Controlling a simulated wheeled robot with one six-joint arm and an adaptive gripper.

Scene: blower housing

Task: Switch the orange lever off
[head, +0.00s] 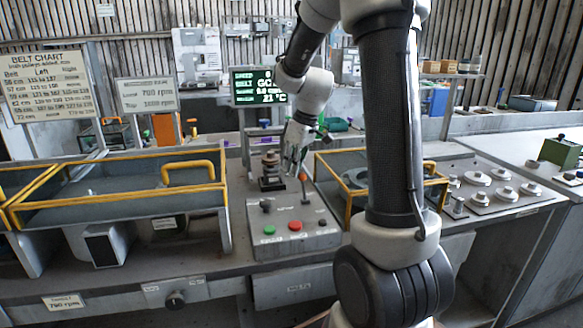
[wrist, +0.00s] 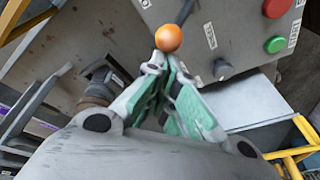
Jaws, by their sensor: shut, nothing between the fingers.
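The orange lever has an orange ball knob (head: 303,177) on a dark stem, standing on the grey control box (head: 262,243) in the head view. In the wrist view the orange ball (wrist: 169,38) is just beyond my fingertips, with its dark stem running up and to the right. My gripper (wrist: 164,66) is shut and empty, its tips close to the ball. I cannot tell whether they touch it. In the head view my gripper (head: 293,168) is over the back of the box, next to the knob.
The box also carries a red button (head: 295,226), a green button (head: 269,230) and dark knobs. A dark stacked fitting (head: 270,170) stands behind it. Yellow-railed guards (head: 190,172) flank the box on both sides. A green-text screen (head: 259,87) stands behind.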

